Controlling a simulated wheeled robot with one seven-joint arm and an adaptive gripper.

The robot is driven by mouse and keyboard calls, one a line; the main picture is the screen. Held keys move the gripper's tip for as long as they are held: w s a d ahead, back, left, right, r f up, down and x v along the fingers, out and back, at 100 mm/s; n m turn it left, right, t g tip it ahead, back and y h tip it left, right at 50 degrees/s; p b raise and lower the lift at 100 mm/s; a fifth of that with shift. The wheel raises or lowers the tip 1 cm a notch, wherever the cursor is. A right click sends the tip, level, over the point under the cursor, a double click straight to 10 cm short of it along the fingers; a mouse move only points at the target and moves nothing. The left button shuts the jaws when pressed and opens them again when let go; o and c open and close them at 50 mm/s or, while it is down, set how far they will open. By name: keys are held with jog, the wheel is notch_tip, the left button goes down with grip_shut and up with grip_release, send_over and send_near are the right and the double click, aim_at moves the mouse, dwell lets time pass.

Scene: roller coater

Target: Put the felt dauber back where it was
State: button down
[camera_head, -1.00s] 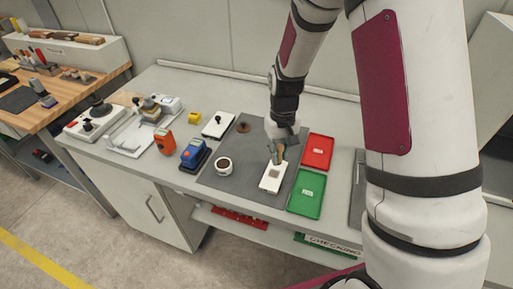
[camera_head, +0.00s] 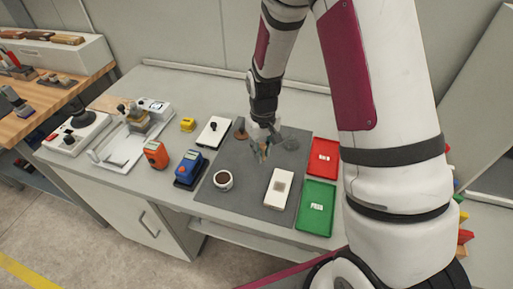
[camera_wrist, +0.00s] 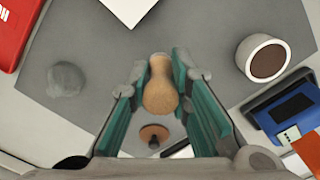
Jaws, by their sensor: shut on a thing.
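My gripper (camera_head: 261,152) is over the back middle of the grey mat. In the wrist view its green-lined fingers (camera_wrist: 160,98) are shut on a pale wooden, waisted piece (camera_wrist: 160,88), which looks like the felt dauber's handle. Its felt end is not visible, and its height above the mat is unclear. A brown disc with a dark knob (camera_wrist: 153,135) stands on the mat beyond it, and shows just left of my gripper in the head view (camera_head: 239,130). A grey round patch or pad (camera_wrist: 67,80) lies on the mat on the other side.
A white block with a beige square (camera_head: 280,187) and a white cup of brown stuff (camera_head: 222,180) are on the mat (camera_head: 240,202). Red (camera_head: 323,157) and green trays (camera_head: 316,207) are at right. Blue (camera_head: 190,168) and orange devices (camera_head: 156,154) stand left.

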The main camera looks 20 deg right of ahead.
jog(key=w, duration=0.4)
jog(key=shift+w+f, duration=0.15)
jog(key=shift+f, duration=0.05)
jog(key=shift+w+f+p, duration=0.2)
jog(key=shift+f+p, duration=0.05)
jog(key=shift+f, duration=0.65)
jog(key=shift+w+f+p, duration=0.15)
jog(key=shift+f+p, duration=0.1)
jog(key=shift+f, duration=0.6)
jog(key=shift+f, duration=0.1)
jog(key=c, duration=1.5)
grip_release()
